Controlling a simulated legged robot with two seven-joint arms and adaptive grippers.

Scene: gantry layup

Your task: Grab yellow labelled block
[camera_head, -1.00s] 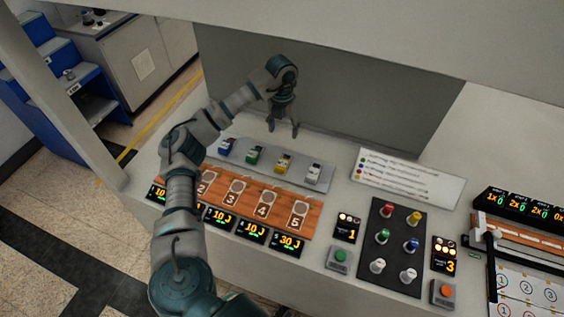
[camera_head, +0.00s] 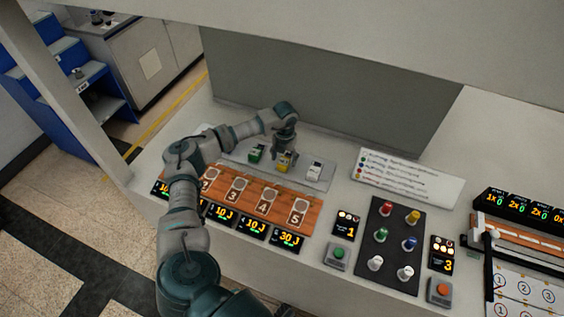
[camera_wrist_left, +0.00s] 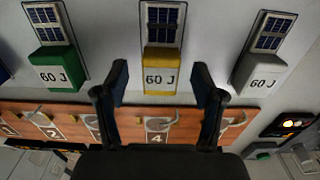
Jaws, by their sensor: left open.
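The yellow labelled block (camera_head: 284,162) stands on the grey tray (camera_head: 322,182) between a green block and a white block. In the left wrist view the yellow block (camera_wrist_left: 160,72) reads "60 J" and has a dark blue gridded panel behind its label. My left gripper (camera_head: 284,158) is directly over the yellow block, pointing down. In the left wrist view the open fingers of my left gripper (camera_wrist_left: 160,85) stand to either side of the yellow block, apart from it, with nothing between them touching. My right gripper is not in view.
The green block (camera_head: 256,153) and white block (camera_head: 314,170) are close neighbours on either side. A wooden board (camera_head: 250,205) with numbered round spots lies in front, then several displays. A dark knob panel (camera_head: 391,250) stands to the right. A grey wall rises behind.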

